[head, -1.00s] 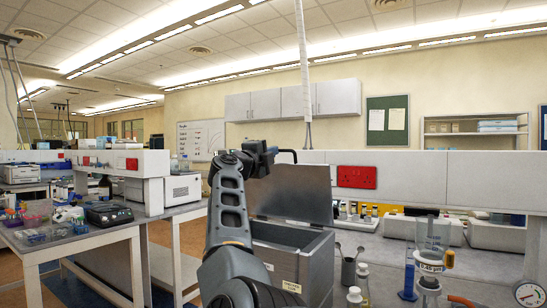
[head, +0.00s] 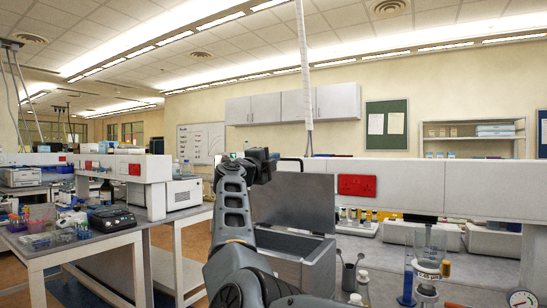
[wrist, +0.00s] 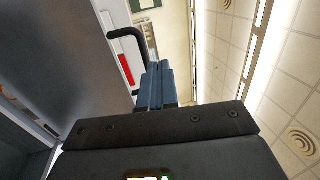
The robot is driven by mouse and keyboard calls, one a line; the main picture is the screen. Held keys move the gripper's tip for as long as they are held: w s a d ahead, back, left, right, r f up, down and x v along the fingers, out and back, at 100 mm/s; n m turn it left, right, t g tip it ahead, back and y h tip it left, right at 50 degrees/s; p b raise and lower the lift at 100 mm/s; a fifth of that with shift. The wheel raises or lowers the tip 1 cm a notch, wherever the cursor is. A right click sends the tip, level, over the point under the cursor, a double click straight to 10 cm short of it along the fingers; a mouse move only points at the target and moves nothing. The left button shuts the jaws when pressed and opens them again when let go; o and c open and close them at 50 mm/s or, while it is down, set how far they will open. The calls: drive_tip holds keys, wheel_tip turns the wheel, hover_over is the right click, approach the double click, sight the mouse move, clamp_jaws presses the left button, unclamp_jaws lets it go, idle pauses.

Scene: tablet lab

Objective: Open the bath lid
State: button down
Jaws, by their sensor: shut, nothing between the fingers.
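The bath (head: 312,262) is a grey metal box on the bench, just right of my arm in the head view. Its lid (head: 300,202) stands raised, with the dark opening showing below it. A black handle (head: 291,162) shows at the lid's top edge. My gripper (head: 266,164) is beside the lid's upper left corner, shut and empty. In the wrist view the closed blue-grey fingers (wrist: 155,86) point past the lid (wrist: 65,60), with the black handle (wrist: 125,36) just left of the fingertips. The fingers do not appear to grip the handle.
A metal cup with tools (head: 348,277), bottles (head: 361,284) and a glass beaker (head: 427,246) stand right of the bath. A bench divider with a red socket (head: 357,185) is behind. A side bench (head: 75,250) with small labware is at left, with floor between.

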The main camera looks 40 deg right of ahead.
drive_tip(key=s+a+r+b, duration=0.1)
drive_tip(key=s+a+b, duration=0.1)
drive_tip(key=a, duration=0.7)
drive_tip(key=shift+s+a+b, duration=0.3)
drive_tip(key=shift+s+b, duration=0.1)
drive_tip(key=shift+s, duration=0.35)
